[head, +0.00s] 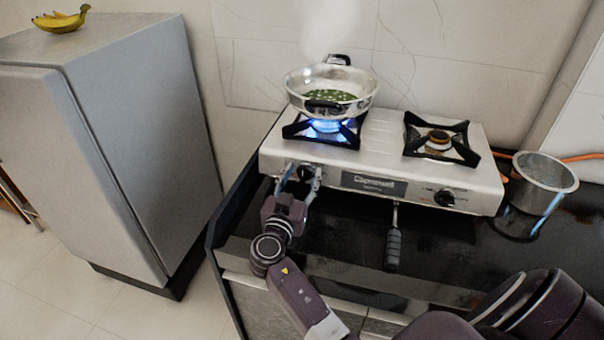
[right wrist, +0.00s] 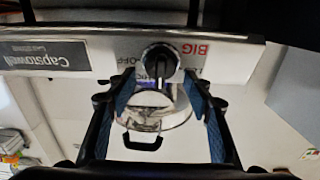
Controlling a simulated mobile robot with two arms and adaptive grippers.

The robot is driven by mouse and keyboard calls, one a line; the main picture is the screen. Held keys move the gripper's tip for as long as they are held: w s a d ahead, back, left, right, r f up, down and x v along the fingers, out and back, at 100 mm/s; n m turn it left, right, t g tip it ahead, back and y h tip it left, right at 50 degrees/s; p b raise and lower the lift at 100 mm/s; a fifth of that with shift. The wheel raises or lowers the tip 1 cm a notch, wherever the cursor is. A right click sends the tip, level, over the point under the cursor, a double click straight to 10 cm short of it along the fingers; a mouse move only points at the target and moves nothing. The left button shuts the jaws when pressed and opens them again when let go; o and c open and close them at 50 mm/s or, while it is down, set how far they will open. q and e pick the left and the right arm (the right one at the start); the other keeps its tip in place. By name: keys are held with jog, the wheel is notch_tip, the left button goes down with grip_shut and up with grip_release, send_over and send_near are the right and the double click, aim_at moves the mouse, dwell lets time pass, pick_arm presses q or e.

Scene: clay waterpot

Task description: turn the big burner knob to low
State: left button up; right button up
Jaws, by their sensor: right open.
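The big burner knob (right wrist: 160,62) is black with a pale pointer line and sits on the stove's front panel beside the red word BIG. In the head view the knob (head: 305,174) is at the panel's left end, partly covered by my gripper. My right gripper (head: 303,172) is open, with one blue-padded finger on each side of the knob; in the right wrist view the fingertips (right wrist: 160,76) show a gap to it. A blue flame (head: 327,126) burns under the pan (head: 331,89) on the left burner. My left gripper is not in view.
The stove (head: 388,150) has a second knob (head: 445,198) at right and an unlit burner (head: 438,141). A metal pot (head: 545,172) stands right of the stove. A black-handled utensil (head: 393,248) lies in front. A grey fridge (head: 125,150) with bananas (head: 60,20) on top stands left.

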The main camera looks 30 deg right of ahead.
jog(key=c, duration=1.1)
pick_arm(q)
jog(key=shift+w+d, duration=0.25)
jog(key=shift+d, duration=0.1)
pick_arm(e)
jog(key=shift+c, duration=0.2)
